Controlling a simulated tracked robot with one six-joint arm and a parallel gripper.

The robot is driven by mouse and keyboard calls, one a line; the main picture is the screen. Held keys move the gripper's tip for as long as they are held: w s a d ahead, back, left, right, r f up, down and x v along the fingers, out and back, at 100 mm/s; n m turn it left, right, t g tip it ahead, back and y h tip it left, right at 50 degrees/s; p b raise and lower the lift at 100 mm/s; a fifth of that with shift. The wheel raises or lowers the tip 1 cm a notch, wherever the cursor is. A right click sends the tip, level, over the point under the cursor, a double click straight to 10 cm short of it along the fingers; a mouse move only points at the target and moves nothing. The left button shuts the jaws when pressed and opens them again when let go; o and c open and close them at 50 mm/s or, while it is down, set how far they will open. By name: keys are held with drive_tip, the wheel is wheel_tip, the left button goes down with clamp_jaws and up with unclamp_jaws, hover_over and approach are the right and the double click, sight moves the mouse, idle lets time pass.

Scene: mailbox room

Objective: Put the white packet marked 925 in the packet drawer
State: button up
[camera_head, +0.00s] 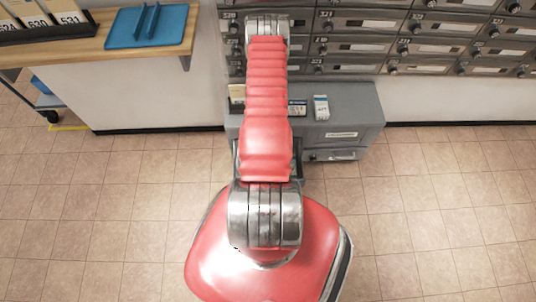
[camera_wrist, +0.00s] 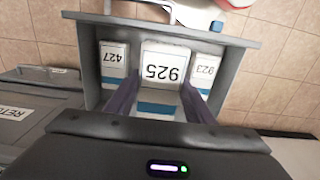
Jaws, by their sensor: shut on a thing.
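The white packet marked 925 (camera_wrist: 163,68), with a blue band, is between the two dark fingers of my gripper (camera_wrist: 158,100) in the wrist view. My gripper is shut on it. The packet is within the outline of the open grey packet drawer (camera_wrist: 215,38), between a packet marked 427 (camera_wrist: 113,62) and one marked 923 (camera_wrist: 205,68). It looks larger and closer than those two. I cannot tell whether it touches the drawer floor. In the head view my arm hides the gripper, the held packet and most of the drawer.
The grey cabinet (camera_head: 360,108) carries several packets, one white (camera_head: 321,107). A second, closed drawer front (camera_head: 335,155) is right of my arm. Mailboxes (camera_head: 350,45) line the wall behind. A wooden counter (camera_head: 90,45) with a blue tray (camera_head: 152,27) is left. The floor is clear.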

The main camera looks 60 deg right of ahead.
drive_tip(key=shift+w+d+f, duration=0.15)
drive_tip(key=shift+d+f, duration=0.15)
drive_tip(key=shift+f, duration=1.65)
drive_tip(key=shift+w+d+f, duration=0.2)
drive_tip(key=shift+d+f, duration=0.15)
drive_tip(key=shift+f, duration=1.6)
drive_tip(key=shift+w+d+f, duration=0.15)
drive_tip(key=shift+d+f, duration=0.15)
drive_tip(key=shift+f, duration=1.65)
drive_tip(key=o, duration=1.2)
drive_tip(key=shift+r, duration=6.9)
